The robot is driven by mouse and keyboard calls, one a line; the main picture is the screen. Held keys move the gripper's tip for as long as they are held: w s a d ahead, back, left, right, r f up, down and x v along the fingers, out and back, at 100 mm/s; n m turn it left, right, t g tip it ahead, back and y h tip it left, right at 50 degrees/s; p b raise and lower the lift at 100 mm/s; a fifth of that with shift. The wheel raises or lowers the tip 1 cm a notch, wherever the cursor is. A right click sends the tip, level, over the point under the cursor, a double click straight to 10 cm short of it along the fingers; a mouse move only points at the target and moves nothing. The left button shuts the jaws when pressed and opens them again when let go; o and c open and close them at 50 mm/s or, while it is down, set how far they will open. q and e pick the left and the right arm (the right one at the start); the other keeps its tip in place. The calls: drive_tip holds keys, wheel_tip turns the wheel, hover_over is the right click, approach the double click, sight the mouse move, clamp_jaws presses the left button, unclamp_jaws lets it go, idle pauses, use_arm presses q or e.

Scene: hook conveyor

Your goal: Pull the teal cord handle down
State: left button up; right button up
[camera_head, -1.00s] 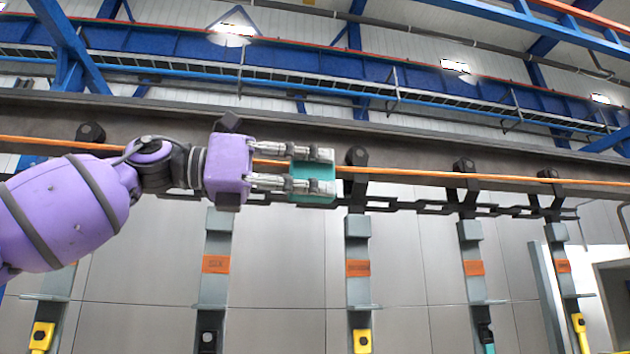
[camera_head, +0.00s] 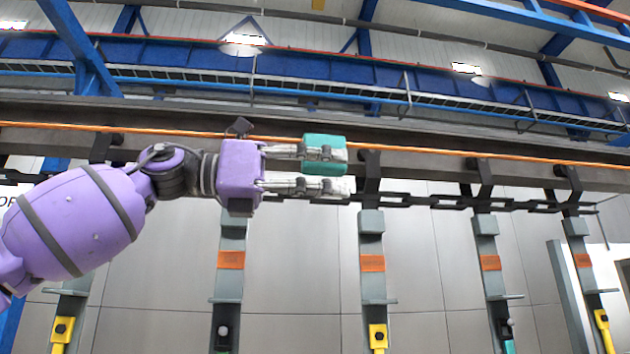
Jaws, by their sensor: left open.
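The teal handle (camera_head: 324,168) is a small block in the upper middle of the head view, in line with the orange cord (camera_head: 430,149). My left gripper (camera_head: 336,170) comes in from the left and is open, with its two fingers pointing right, one above the other. The upper finger passes across the front of the teal handle. The lower finger lies just below the handle, with a small gap showing. I cannot tell how far the handle is from the fingers in depth. My right gripper is not in view.
A dark chain (camera_head: 430,201) runs behind, under a grey beam. Several grey hanging posts (camera_head: 372,284) with orange labels hang below it; some carry yellow boxes (camera_head: 378,338). Blue girders (camera_head: 190,65) and lamps are overhead.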

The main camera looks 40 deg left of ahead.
use_arm(q)
drive_tip(key=v, duration=1.2)
idle(0.6)
